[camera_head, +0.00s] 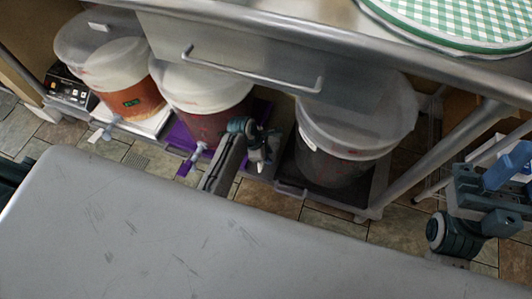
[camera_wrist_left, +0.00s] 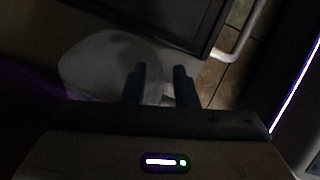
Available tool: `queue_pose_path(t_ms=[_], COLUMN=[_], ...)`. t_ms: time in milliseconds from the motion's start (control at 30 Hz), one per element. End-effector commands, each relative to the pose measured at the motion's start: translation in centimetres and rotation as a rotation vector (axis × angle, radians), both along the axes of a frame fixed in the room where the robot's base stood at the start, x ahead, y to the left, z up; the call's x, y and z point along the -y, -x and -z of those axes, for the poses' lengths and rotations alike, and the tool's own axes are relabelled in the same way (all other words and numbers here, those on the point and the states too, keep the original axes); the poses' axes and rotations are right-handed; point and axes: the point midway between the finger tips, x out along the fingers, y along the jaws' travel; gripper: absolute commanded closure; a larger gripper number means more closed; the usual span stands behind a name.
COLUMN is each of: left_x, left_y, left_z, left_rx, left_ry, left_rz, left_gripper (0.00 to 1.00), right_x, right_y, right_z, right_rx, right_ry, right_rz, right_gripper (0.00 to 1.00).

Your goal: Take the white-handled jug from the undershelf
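I cannot make out a jug with a white handle in either view. Under the steel table in the head view stand three translucent buckets: an orange-filled one (camera_head: 132,98) at left, a reddish one (camera_head: 207,112) in the middle and a dark-filled one (camera_head: 340,165) at right. My left gripper (camera_head: 262,158) is between the middle and right buckets. In the left wrist view its two fingers (camera_wrist_left: 160,85) are apart with nothing visibly held. A pale rounded container (camera_wrist_left: 95,65) shows dimly behind them.
The steel table (camera_head: 440,45) has a drawer (camera_head: 240,50) with a bar handle (camera_head: 255,75) overhanging the buckets. A green checked cloth (camera_head: 455,20) lies on top. A table leg (camera_head: 405,180) stands right of the dark bucket. Tiled floor (camera_head: 265,205) shows in front.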

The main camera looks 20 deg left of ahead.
Motion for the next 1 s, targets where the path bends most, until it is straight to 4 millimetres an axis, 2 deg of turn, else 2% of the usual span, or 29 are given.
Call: queue_pose_path(t_ms=[33, 100, 133, 600, 867, 1000], left_x=[0.0, 0.0, 0.0, 0.0, 0.0, 0.0], left_y=[0.0, 0.0, 0.0, 0.0, 0.0, -0.1], left_z=[0.0, 0.0, 0.0, -0.5, -3.1, -4.8], left_rx=[0.000, 0.000, 0.000, 0.000, 0.002, 0.002], left_ry=[0.000, 0.000, 0.000, 0.000, 0.001, 0.000], left_rz=[0.000, 0.000, 0.000, 0.000, 0.001, 0.000], left_gripper=[0.84, 0.98, 1.00, 1.00, 1.00, 1.00], right_x=[0.0, 0.0, 0.0, 0.0, 0.3, 0.5], right_y=[0.0, 0.0, 0.0, -0.3, -3.3, -5.6], right_z=[0.0, 0.0, 0.0, -0.2, 1.3, 3.1], right_rx=[0.000, -0.001, -0.001, -0.016, -0.251, -0.442], right_ry=[0.000, 0.000, 0.000, -0.003, -0.016, -0.030], right_rz=[0.000, 0.000, 0.000, 0.000, 0.009, 0.013], right_gripper=[0.64, 0.64, 0.64, 0.64, 0.64, 0.64])
